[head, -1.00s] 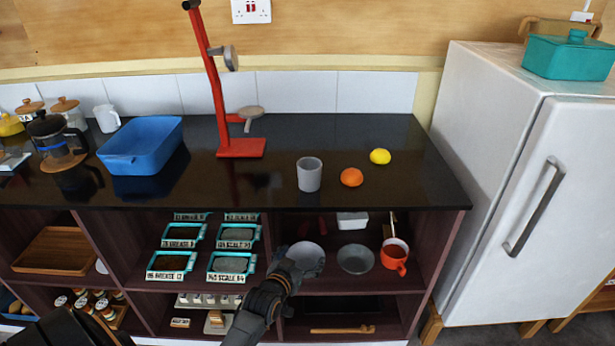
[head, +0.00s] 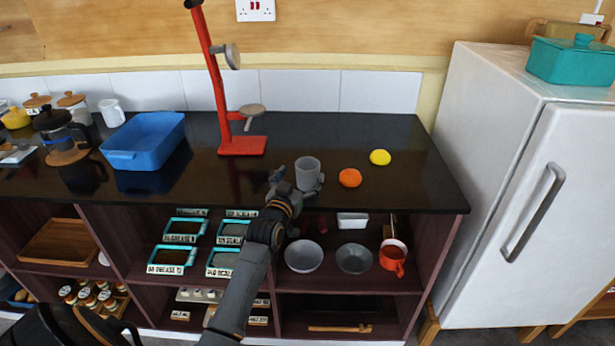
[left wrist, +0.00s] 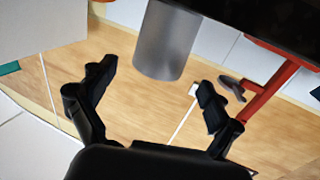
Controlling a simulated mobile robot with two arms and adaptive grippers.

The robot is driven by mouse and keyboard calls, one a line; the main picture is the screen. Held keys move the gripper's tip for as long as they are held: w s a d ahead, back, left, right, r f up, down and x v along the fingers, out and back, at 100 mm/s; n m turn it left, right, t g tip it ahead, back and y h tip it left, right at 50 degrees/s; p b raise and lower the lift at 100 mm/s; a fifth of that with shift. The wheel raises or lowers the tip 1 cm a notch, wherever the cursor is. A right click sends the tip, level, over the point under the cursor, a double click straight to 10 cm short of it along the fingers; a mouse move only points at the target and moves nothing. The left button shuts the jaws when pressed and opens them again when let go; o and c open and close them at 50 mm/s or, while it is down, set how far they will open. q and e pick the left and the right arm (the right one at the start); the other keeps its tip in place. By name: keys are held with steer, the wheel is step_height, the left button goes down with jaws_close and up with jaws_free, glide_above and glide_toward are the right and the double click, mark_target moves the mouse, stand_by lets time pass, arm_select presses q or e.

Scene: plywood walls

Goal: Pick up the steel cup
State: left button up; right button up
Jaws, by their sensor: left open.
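The steel cup (head: 308,173) is a plain grey cylinder standing upright on the black counter, near its front edge. My left gripper (head: 287,177) is open just left of and in front of the cup in the head view. In the left wrist view the cup (left wrist: 166,42) appears ahead of the gripper, and the two spread fingers (left wrist: 155,95) have empty space between them. The cup lies beyond the fingertips and does not look gripped. My right gripper is not in view.
An orange (head: 350,178) and a lemon (head: 380,157) lie right of the cup. A red stand (head: 242,146) and a blue basin (head: 145,141) are to the left. Below the counter (head: 410,190) are open shelves with bowls and a red mug (head: 393,256). A white fridge (head: 505,180) stands right.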

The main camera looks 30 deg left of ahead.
mark_target(311, 161)
arm_select(q)
steer(key=shift+p+x, duration=0.4)
steer(key=shift+x, duration=2.2)
steer(key=shift+f, duration=0.2)
steer(key=shift+d, duration=0.1)
steer(key=c, duration=1.3)
